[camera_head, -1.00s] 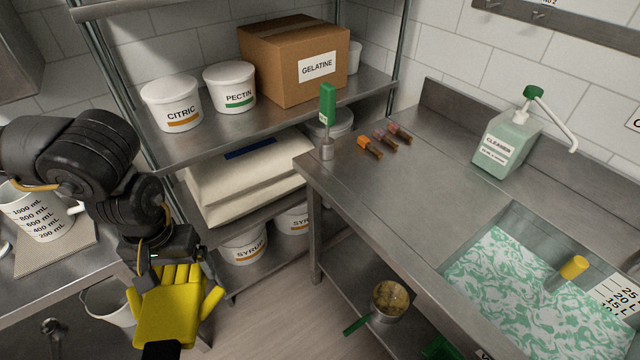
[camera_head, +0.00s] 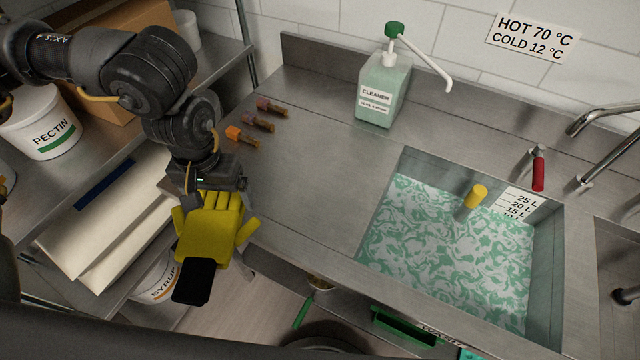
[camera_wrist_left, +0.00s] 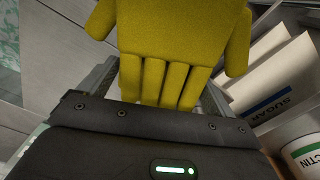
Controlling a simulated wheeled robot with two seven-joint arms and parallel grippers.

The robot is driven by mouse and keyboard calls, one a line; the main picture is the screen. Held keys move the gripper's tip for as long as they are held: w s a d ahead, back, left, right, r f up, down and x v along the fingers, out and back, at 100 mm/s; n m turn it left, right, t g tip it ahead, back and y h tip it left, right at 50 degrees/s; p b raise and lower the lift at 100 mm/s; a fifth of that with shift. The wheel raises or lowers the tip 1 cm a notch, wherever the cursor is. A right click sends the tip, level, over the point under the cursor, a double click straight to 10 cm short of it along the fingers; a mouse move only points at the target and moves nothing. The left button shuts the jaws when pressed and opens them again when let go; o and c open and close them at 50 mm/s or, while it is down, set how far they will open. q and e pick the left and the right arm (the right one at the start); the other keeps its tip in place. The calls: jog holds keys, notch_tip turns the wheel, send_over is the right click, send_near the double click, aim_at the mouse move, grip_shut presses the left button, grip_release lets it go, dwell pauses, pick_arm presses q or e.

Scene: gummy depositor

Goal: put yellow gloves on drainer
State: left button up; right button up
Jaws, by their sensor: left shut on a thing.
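The yellow gloves (camera_head: 207,235) hang from my left gripper (camera_head: 212,196) in the head view, fingers up at the jaws and dark cuff downward. They are in front of the left end of the steel counter. In the left wrist view the yellow gloves (camera_wrist_left: 182,38) fill the upper middle, with their fingers between the jaws of my left gripper (camera_wrist_left: 155,85), which is shut on them. I cannot make out a drainer in these views. My right gripper does not show.
A sink (camera_head: 552,262) with green-white foamy liquid and a yellow-topped thing is at right. Shelves with a pectin tub (camera_head: 42,125) and a sack (camera_head: 110,225) are at left.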

pick_arm(q)
jog(key=shift+w+d, duration=0.1)
jog(key=shift+w, duration=0.05)
jog(key=shift+w+d, duration=0.1)
jog(key=d+r+n+b, duration=0.2)
jog(key=d+n+b, duration=0.8)
jog(key=d+n, duration=0.35)
jog(key=p, duration=0.4)
send_over(261, 195)
jog(key=s, duration=0.1)
jog(key=f, duration=0.8)
jog(key=shift+d+f, duration=0.25)
jog(key=shift+d, duration=0.15)
jog(key=shift+w+a+f, duration=0.3)
jog(key=shift+w+f, duration=0.05)
jog(key=shift+f, duration=0.3)
notch_tip(261, 195, down, 3)
jog(key=shift+w+a+p, duration=0.15)
jog(key=shift+p, duration=0.4)
jog(key=shift+f, duration=0.15)
